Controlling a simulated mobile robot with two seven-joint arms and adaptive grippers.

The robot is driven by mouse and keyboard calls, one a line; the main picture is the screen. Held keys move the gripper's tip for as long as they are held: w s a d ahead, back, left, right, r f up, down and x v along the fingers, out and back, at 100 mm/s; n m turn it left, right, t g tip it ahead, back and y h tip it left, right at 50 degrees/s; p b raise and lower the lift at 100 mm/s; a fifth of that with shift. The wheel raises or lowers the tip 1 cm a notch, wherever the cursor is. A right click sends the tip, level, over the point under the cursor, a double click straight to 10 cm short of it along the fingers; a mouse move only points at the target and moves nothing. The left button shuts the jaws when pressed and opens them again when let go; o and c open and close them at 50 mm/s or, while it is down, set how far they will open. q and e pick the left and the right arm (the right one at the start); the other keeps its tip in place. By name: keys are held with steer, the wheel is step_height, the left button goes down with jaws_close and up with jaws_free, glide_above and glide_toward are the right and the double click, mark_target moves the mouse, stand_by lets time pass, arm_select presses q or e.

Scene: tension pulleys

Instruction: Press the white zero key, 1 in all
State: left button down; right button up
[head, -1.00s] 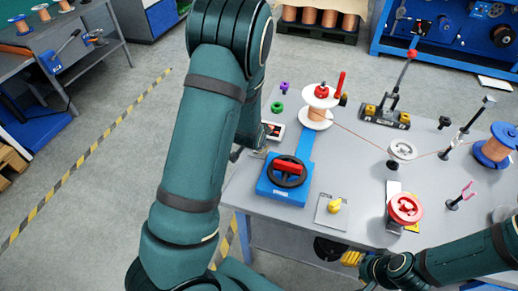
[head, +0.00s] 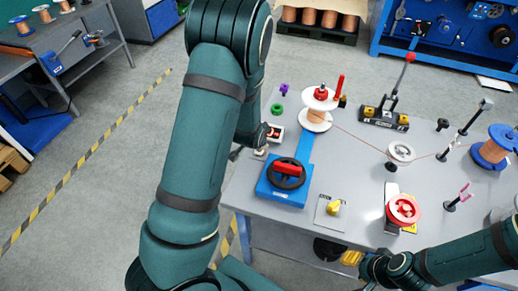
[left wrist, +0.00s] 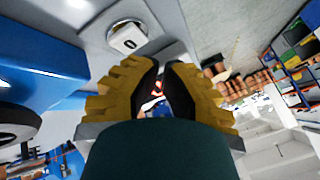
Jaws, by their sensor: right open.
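The white zero key (left wrist: 128,38) shows its black 0 in the left wrist view, set in a round mount on a grey surface. It lies just beyond the fingertips of my left gripper (left wrist: 164,72), up and to the left, and looks apart from them. That gripper's yellow-padded fingers are close together with a narrow gap; I cannot tell if they are fully shut. In the head view my left arm hides most of that gripper, beside a small counter box (head: 275,133) at the table's left edge. My right gripper (head: 371,275) is open and low by the front edge.
A blue unit with a black handwheel (head: 289,174) stands just right of the left gripper. A white spool (head: 316,118), a red knob (head: 403,210), a yellow knob (head: 333,208) and a copper-wire spool (head: 492,150) stand on the grey table (head: 355,175).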

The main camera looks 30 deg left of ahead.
arm_select(q)
step_height(320, 180, up, 5)
steer(key=p, duration=0.4)
stand_by(0.4)
stand_by(0.7)
